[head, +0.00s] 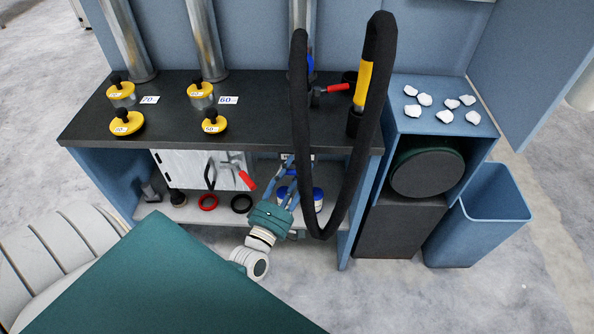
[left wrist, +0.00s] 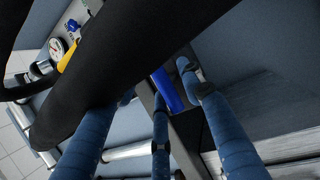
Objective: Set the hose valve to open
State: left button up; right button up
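A red lever (head: 338,88) sticks out sideways from a fitting on the upright pipe at the back of the dark bench, next to the black hose (head: 315,200). I cannot tell if it is the hose valve. My left gripper (head: 290,168) reaches up to the bench's front edge, beside the hanging hose. In the left wrist view its blue fingers are spread apart, and a blue bar (left wrist: 168,90) shows between them, not visibly gripped. The hose (left wrist: 140,55) crosses close in front of that camera. A label at the bench edge is partly hidden by the fingers. My right gripper is not in view.
Yellow knobbed caps (head: 127,122) stand on the bench (head: 250,120). A blue box with white tufts and a blue bin (head: 490,215) stand at right.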

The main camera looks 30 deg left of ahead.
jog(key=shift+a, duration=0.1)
pick_arm(q)
jog(key=c, duration=0.9)
grip_shut()
jog(key=shift+s, duration=0.15)
jog(key=s+d+p, duration=0.1)
jog(key=s+d, duration=0.2)
jog(key=s, duration=0.2)
jog(key=shift+d+f, duration=0.15)
jog(key=shift+f, duration=0.05)
jog(key=o, duration=0.9)
grip_release()
jog(key=shift+s, duration=0.2)
jog(key=shift+r, duration=0.15)
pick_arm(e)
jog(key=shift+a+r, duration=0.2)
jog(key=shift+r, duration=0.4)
